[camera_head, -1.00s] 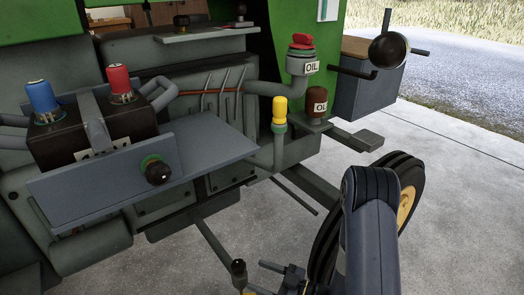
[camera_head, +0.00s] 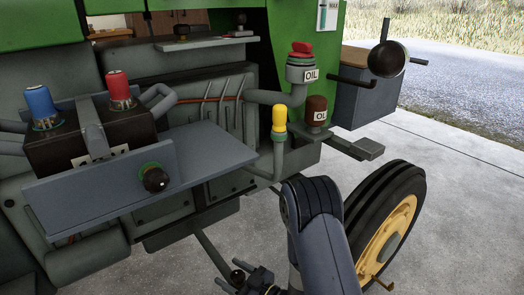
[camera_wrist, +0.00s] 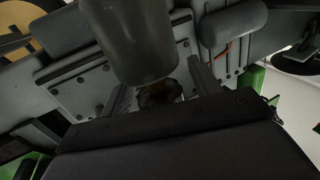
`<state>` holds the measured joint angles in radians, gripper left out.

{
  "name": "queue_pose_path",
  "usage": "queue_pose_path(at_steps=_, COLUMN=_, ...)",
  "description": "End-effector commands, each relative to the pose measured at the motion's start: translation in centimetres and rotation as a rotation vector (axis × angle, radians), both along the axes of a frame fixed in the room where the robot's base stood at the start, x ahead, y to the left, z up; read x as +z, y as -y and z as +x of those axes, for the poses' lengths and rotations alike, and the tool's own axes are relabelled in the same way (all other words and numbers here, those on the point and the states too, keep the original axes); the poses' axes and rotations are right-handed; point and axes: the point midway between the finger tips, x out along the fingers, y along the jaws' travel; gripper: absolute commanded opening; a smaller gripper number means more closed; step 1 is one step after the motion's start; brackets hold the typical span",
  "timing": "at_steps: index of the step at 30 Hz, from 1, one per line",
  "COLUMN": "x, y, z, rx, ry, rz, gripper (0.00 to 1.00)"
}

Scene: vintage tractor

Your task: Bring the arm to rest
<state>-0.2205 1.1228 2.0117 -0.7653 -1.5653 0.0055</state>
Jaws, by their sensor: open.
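My arm comes up from the lower edge in the head view, its rounded grey elbow in front of the tractor's front wheel. My gripper (camera_head: 232,274) is low at the bottom edge, partly cut off, beside a dark lever knob (camera_head: 238,276) on a grey rod. In the wrist view my gripper (camera_wrist: 163,88) has its two fingers apart, and a dark brownish round thing shows between them. It may be the knob; I cannot tell whether a finger touches it. The tractor's underside parts fill the rest of that view.
A grey panel (camera_head: 205,165) with a dark knob juts out at left. Blue (camera_head: 40,103) and red (camera_head: 119,87) caps stand behind it. Concrete floor (camera_head: 460,215) is free at right.

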Motion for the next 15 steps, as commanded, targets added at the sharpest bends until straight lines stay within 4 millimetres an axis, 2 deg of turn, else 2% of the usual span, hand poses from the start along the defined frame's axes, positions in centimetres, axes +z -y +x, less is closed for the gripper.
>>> queue_pose_path(at_steps=15, x=0.11, y=0.17, z=0.21, rx=-0.231, ry=-0.001, rz=0.0, gripper=0.59)
